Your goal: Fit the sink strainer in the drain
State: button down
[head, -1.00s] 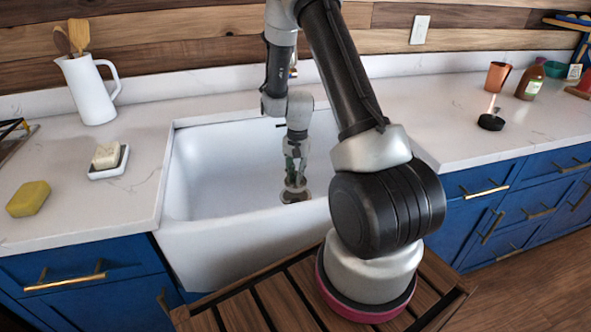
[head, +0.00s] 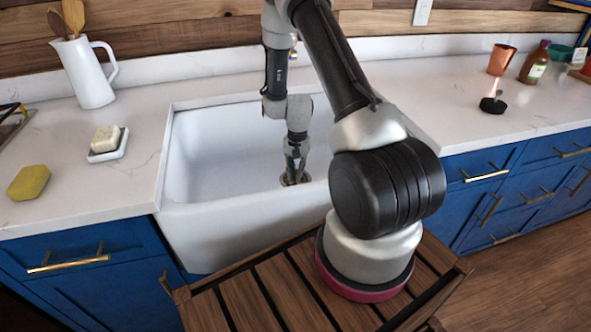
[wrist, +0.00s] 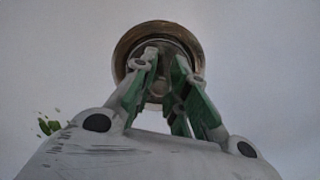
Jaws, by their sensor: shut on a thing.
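The white sink (head: 215,150) is set into the counter. My gripper (head: 294,172) points down into it, low near the sink floor. In the wrist view, my gripper (wrist: 163,75) has its green-padded fingers shut on the sink strainer (wrist: 160,87), of which only a little grey metal shows between the fingers. A round bronze-coloured rim, seemingly the drain (wrist: 126,45), surrounds the fingertips in that view. In the head view the drain (head: 284,181) is a small dark ring beneath the fingers. I cannot tell whether the strainer sits in the drain or just above it.
A soap dish (head: 107,152) with a soap bar, a yellow sponge (head: 28,183) and a white jug (head: 88,75) stand on the left counter. A copper cup (head: 501,60), a bottle (head: 534,63) and a black item (head: 492,104) stand right. The sink walls surround my gripper.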

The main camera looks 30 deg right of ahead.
jog(key=shift+f, duration=0.1)
jog(key=c, duration=1.3)
grip_release()
jog(key=r, duration=0.8)
jog(key=w+d+r, duration=0.1)
jog(key=r, duration=0.3)
jog(key=shift+s, duration=0.1)
